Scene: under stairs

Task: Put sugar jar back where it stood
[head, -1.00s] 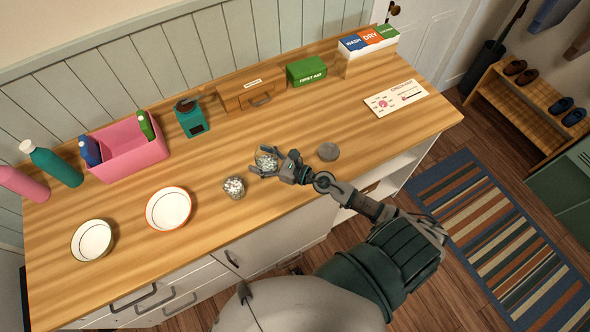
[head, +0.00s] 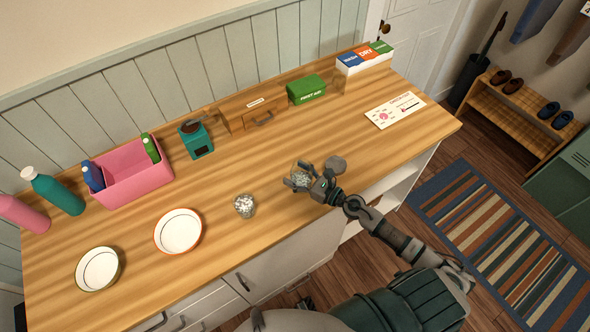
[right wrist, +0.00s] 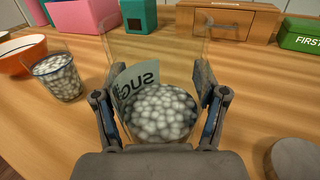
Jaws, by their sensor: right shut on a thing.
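The sugar jar (head: 299,179) is clear glass, filled with white round pieces. Its "SUGAR" label (right wrist: 137,86) shows partly in the right wrist view, where the jar (right wrist: 160,112) stands upright between the fingers. My right gripper (head: 303,183) is shut on the jar, one finger on each side, over the front part of the wooden counter (head: 200,280). I cannot tell whether the jar's base touches the wood. A grey round disc (head: 335,163), perhaps a lid, lies just right of the gripper. My left gripper is not in view.
A similar glass of white pieces (head: 244,206) stands left of the jar; two bowls (head: 178,231) (head: 98,269) are further left. Behind are a teal grinder (head: 196,140), a wooden drawer box (head: 262,116) and a first aid box (head: 306,90). Bare wood lies between the jar and these.

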